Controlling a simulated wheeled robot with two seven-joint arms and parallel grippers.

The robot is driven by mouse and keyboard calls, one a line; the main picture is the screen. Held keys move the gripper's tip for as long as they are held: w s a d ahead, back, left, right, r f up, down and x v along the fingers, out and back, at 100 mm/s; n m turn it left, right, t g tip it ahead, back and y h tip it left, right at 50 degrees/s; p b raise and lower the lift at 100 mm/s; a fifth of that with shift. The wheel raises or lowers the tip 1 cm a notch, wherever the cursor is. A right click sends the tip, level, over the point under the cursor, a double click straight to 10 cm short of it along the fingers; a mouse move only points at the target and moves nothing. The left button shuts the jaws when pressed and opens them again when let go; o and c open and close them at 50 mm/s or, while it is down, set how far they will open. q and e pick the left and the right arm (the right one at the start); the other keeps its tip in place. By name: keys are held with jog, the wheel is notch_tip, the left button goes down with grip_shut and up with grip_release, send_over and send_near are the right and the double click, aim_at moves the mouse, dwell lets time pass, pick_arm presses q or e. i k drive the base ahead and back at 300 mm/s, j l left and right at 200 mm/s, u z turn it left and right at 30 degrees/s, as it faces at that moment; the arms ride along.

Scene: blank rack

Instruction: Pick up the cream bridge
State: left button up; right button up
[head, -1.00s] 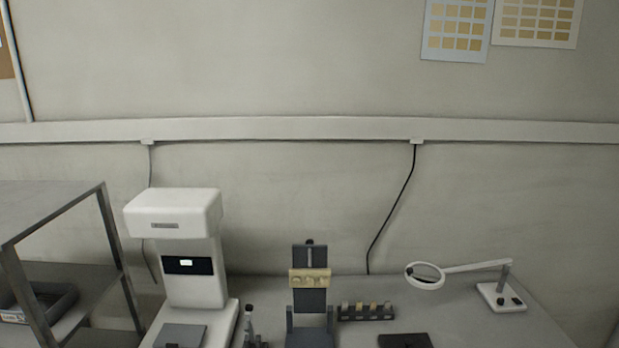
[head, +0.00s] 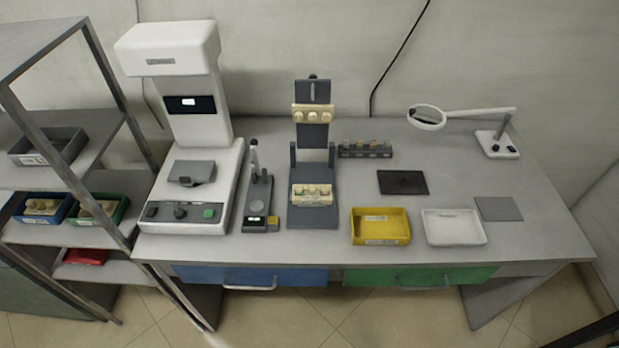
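Two cream tooth-like pieces are on the dark grey stand (head: 314,215) at the middle of the bench. The upper cream piece (head: 313,114) is fixed across the upright post. The lower cream piece (head: 311,194) sits at the front of the stand's base. More cream pieces lie in the blue tray (head: 22,215) and the green tray (head: 112,219) on the shelf at the left. I cannot tell which of these is the cream bridge. Neither of my grippers is in view.
A white machine (head: 185,128) and a small gauge (head: 260,205) stand left of the stand. A yellow tray (head: 381,243), a white tray (head: 455,243) and a black pad (head: 403,182) lie to its right. A magnifier lamp (head: 497,145) stands at the back right.

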aim_at(299, 188)
jog(key=l+u, duration=0.35)
jog(key=i+l+u, duration=0.1)
jog(key=l+u, duration=0.15)
jog(key=u, duration=0.15)
jog(key=l+u, duration=0.35)
